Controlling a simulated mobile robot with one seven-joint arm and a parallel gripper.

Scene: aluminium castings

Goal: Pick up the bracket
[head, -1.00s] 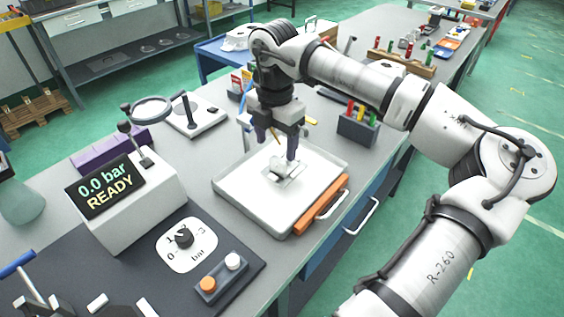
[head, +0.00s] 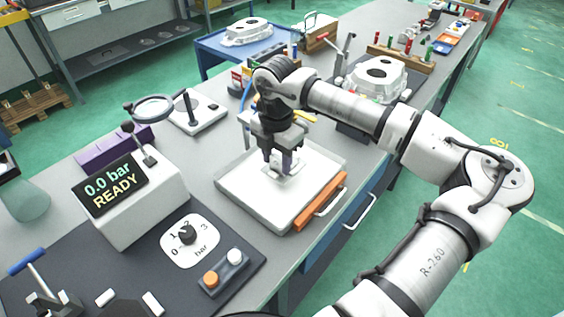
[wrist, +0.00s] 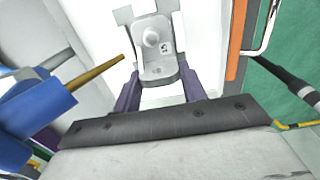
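The bracket (wrist: 156,65) is a pale grey metal casting with a rounded end, a round boss and a small dark mark. It is low over the white tray (head: 248,207); whether it touches the tray floor I cannot tell. In the head view it is mostly hidden by the fingers. My gripper (head: 278,168) points down over the tray. Its two purple fingers, also seen in the wrist view (wrist: 158,76), lie against the bracket's two sides, with no clear gap. The gripper appears shut on it.
An orange bar with a handle (head: 320,201) runs along the tray's right side. A large casting (head: 378,80) stands farther back. A blue item with a tan tip (wrist: 95,75) is beside my gripper.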

